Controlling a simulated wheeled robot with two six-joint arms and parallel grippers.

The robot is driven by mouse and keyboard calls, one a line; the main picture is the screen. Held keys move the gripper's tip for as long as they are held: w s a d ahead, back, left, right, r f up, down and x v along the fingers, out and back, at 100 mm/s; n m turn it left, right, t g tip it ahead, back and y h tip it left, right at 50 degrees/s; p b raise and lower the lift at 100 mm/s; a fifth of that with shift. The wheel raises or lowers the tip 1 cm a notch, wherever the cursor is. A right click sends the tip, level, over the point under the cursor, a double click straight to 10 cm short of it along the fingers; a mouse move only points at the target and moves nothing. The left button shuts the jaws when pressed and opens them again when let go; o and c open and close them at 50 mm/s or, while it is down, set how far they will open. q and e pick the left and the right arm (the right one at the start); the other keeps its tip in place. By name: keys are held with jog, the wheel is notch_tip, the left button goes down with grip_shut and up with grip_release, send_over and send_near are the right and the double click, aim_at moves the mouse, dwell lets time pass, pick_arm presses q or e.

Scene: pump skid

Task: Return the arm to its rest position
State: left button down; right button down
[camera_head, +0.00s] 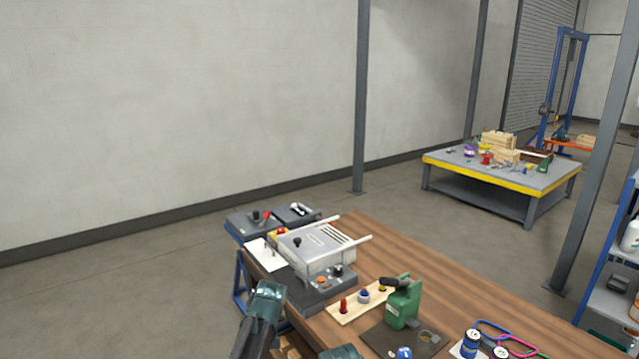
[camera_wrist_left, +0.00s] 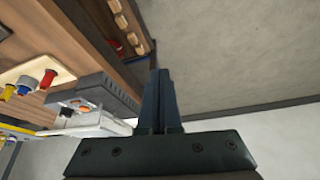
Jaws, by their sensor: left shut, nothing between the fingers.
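My left gripper (camera_wrist_left: 160,76) shows in the left wrist view with its two dark fingers together and nothing between them. It is clear of the wooden workbench (camera_wrist_left: 70,30), beside its edge, with bare floor behind the fingers. In the head view, a teal and dark part of my arm stands in front of the bench's near left end. Its fingers cannot be made out there. Another teal part of mine just shows at the bottom edge. My right gripper is not in view.
The workbench (camera_head: 440,275) holds a grey machine (camera_head: 315,247), a board with coloured knobs (camera_head: 362,297), a green device (camera_head: 404,302) and blue cans (camera_head: 470,344). A yellow-edged table (camera_head: 505,178) stands far back. A post (camera_head: 361,100) rises behind. Floor at left is clear.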

pick_arm(q)
jog(key=s+a+f+m+g+h, duration=0.2)
jog(key=s+m+g, duration=0.25)
jog(key=s, duration=1.65)
jog(key=s+d+m+y, duration=0.1)
jog(key=s+d+m, duration=0.3)
jog(key=d, duration=0.7)
jog(key=shift+s, duration=1.1)
